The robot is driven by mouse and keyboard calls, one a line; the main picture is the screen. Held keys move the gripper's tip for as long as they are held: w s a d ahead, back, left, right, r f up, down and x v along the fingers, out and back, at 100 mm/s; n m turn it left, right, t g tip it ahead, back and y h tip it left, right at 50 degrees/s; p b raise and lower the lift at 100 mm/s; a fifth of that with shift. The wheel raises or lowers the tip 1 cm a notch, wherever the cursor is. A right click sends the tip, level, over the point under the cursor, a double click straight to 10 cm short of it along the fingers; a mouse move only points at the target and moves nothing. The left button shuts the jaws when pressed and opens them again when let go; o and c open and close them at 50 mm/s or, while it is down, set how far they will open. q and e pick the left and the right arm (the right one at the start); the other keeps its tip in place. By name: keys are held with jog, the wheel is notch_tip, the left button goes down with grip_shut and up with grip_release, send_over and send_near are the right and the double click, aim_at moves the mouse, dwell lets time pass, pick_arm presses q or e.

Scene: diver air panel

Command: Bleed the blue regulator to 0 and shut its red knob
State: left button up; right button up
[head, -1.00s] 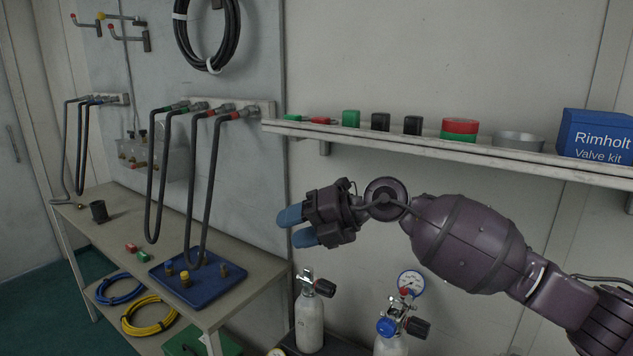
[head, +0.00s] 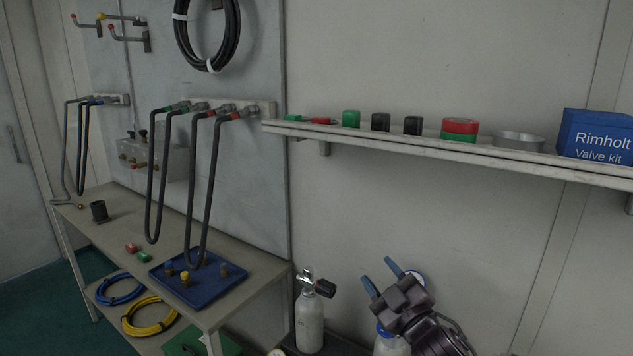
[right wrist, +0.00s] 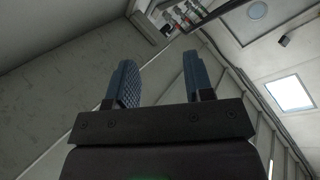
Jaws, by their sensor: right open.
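My right gripper (head: 379,273) is open and empty, in front of the blue-rimmed gauge (head: 419,278) at the lower right in the head view. Only part of the gauge's rim shows beside the gripper. Below it are a blue round part (head: 381,329) and the white shoulder of a cylinder (head: 391,347), partly cut off by the frame. The regulator body, the gauge needle and any red knob there are hidden behind my gripper and wrist. In the right wrist view the two blue fingers (right wrist: 160,75) stand apart with nothing between them. My left gripper is not in view.
A second white cylinder (head: 309,322) with a black valve knob (head: 325,288) stands to the left of the gripper. A wall shelf (head: 400,140) runs above, with coloured blocks and a blue box (head: 596,136). A bench (head: 120,221) with hoses and a blue tray (head: 206,284) is left.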

jog(key=s+d+f+m+g+h, duration=0.2)
jog(key=s+d+f+m+h, duration=0.1)
jog(key=s+f, duration=0.6)
jog(key=s+d+f+m+g+h, duration=0.2)
jog(key=s+d+f+m, duration=0.3)
jog(key=s+f, duration=0.5)
jog(key=s+d+f+m+g+h, duration=0.3)
jog(key=s+d+f, duration=0.4)
jog(key=f, duration=0.5)
jog(key=s+m+h, duration=0.1)
jog(key=s, duration=0.1)
jog(key=shift+s+d, duration=0.2)
jog(key=shift+s, duration=0.1)
